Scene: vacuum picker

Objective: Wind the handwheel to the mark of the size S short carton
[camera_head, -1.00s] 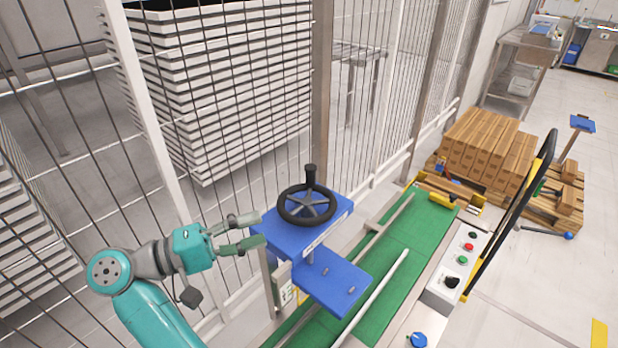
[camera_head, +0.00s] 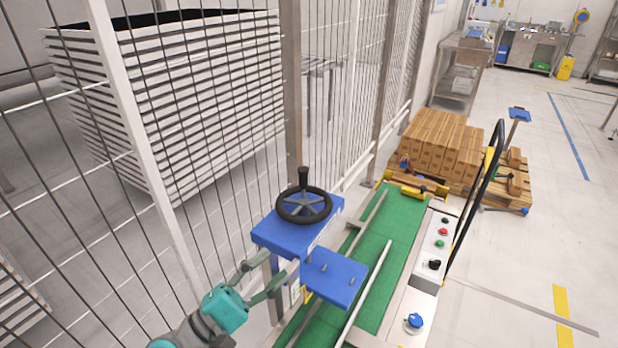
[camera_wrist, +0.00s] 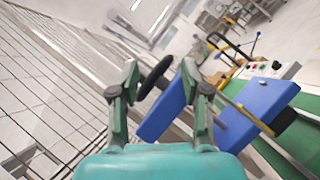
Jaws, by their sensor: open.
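The handwheel (camera_head: 304,205) is a black spoked wheel with an upright knob (camera_head: 303,180). It sits on top of a blue block (camera_head: 290,236) above the conveyor. In the wrist view the dark rim of the handwheel (camera_wrist: 153,77) shows between my gripper's fingers, farther ahead. My gripper (camera_head: 262,277) is open and empty, left of and below the blue block, apart from the wheel. In the wrist view my gripper (camera_wrist: 160,85) has its two fingers spread. A small scale plate (camera_head: 296,285) is under the block; its marks are too small to read.
A green conveyor (camera_head: 375,240) with metal guide rails runs beneath the blue plate (camera_head: 334,276). A wire fence (camera_head: 220,150) stands behind and left. A control panel (camera_head: 432,250) with buttons is at the right. Stacked cartons (camera_head: 440,140) lie at the far end.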

